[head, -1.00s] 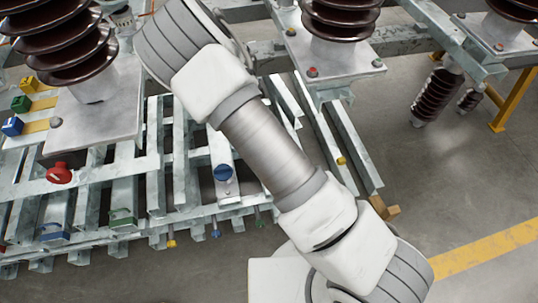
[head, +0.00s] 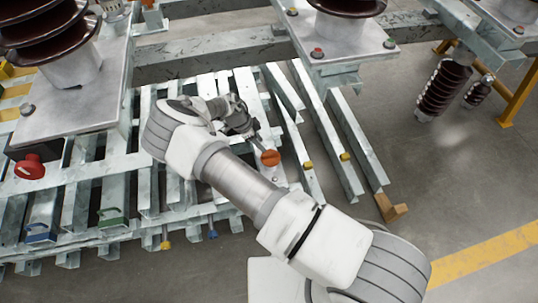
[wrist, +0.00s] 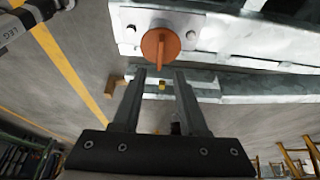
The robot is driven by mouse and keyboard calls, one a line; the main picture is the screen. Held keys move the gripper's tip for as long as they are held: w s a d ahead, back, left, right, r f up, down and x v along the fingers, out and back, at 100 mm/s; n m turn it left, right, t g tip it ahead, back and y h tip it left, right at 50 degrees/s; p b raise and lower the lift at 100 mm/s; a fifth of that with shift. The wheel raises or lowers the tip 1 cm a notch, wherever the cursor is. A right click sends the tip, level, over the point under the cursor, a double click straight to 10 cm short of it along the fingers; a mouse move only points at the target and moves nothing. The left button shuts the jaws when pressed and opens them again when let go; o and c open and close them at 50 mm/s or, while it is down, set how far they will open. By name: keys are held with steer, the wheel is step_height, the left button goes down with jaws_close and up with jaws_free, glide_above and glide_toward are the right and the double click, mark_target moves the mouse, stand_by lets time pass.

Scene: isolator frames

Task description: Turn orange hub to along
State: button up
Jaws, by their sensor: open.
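The orange hub (wrist: 161,48) is a round knob with a raised bar across its face, mounted on a pale metal rail between two bolts. In the wrist view its bar stands upright in the picture. The hub also shows in the head view (head: 270,158), right beside my gripper (head: 255,140). In the wrist view my gripper (wrist: 158,72) is open, its two fingers apart and empty. The fingertips lie just below the hub, with the bar's lower end between their lines. I cannot tell whether they touch it.
A red knob (head: 30,167) sits at the left of the galvanised frame. Small yellow knobs (head: 308,166) sit right of the hub. Brown ribbed insulators (head: 350,5) on metal plates stand behind. Open floor (head: 470,185) lies at the right.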

mark_target(270, 154)
steer(key=b+x, duration=0.2)
steer(key=x, duration=0.7)
jaws_close()
